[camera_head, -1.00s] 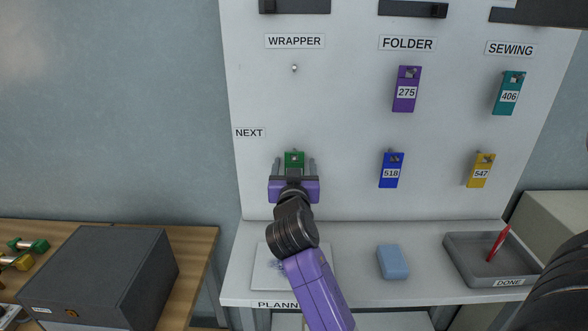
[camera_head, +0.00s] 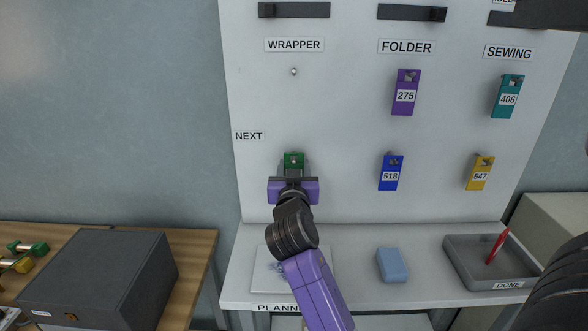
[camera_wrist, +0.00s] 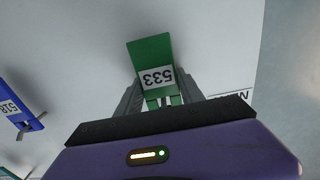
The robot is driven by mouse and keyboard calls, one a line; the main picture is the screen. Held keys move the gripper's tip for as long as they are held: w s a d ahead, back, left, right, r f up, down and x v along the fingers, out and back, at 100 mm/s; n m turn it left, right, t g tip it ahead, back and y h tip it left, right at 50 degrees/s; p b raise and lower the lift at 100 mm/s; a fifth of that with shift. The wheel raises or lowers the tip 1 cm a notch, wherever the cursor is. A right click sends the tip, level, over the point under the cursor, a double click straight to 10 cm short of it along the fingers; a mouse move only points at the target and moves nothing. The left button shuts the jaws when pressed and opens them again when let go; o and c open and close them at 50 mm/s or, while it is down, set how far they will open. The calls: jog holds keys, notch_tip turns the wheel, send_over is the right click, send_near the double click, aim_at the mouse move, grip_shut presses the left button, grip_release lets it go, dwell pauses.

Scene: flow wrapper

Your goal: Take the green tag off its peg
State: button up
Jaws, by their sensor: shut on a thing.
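The green tag (camera_head: 293,160) is at the lower peg of the WRAPPER column on the white board. In the wrist view the tag (camera_wrist: 152,62) shows its number 533 upside down. The gripper body hides most of the tag in the head view. I cannot tell whether the tag still hangs on its peg.
The upper WRAPPER peg (camera_head: 294,71) is bare. A blue tag (camera_head: 390,172) hangs to the right, with purple (camera_head: 405,92), teal (camera_head: 507,96) and yellow (camera_head: 480,172) tags beyond. Below are a blue block (camera_head: 392,265) and the DONE tray (camera_head: 463,268) with a red pen.

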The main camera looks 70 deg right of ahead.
jog(key=shift+a+r, duration=0.1)
jog(key=shift+a, duration=0.05)
dwell(0.4)
jog(key=b+v, duration=0.1)
jog(key=v, duration=0.7)
jog(key=shift+s+a+b, duration=0.25)
jog(key=shift+a+b, duration=0.05)
jog(key=shift+b, duration=0.1)
dwell(1.3)
dwell(0.7)
